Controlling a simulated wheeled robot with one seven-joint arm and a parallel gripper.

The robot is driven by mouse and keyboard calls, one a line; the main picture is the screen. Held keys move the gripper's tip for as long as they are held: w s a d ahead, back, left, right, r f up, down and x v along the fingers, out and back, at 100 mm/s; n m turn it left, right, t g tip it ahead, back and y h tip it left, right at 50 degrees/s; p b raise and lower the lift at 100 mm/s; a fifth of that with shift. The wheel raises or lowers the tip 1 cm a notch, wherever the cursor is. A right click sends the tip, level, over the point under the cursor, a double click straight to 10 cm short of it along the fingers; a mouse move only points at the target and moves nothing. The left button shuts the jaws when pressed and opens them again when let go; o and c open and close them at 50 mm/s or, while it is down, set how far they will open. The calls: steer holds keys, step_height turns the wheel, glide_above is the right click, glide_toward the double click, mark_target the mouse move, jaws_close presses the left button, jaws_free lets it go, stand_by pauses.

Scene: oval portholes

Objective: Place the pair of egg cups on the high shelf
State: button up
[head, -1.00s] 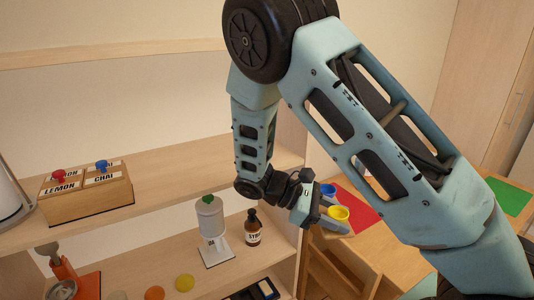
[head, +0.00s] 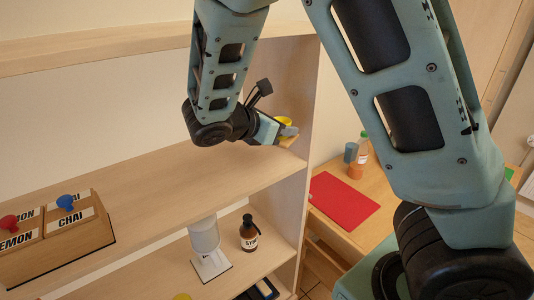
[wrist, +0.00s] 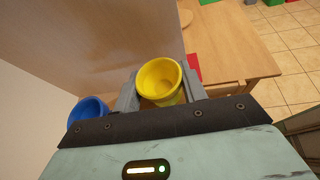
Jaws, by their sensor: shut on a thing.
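The pair of egg cups is one yellow and one blue. The yellow cup (head: 284,121) shows at the tip of my gripper (head: 287,132) in the head view, with a wooden piece under it. In the wrist view the yellow cup (wrist: 160,80) stands upright between the grey fingers, and the blue cup (wrist: 88,109) is to its left, partly hidden by the gripper body. An upper board (head: 110,52) runs above.
A box with LEMON and CHAI labels (head: 55,240) stands at the left of the middle board. A white dispenser (head: 205,240) and a dark bottle (head: 249,233) are on the board below. A table with a red mat (head: 343,200) is at right. The middle board's centre is clear.

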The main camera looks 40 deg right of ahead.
mark_target(279, 167)
steer(key=shift+f+p, duration=0.8)
steer(key=shift+f, duration=3.2)
steer(key=shift+f, duration=0.1)
steer(key=o, duration=1.2)
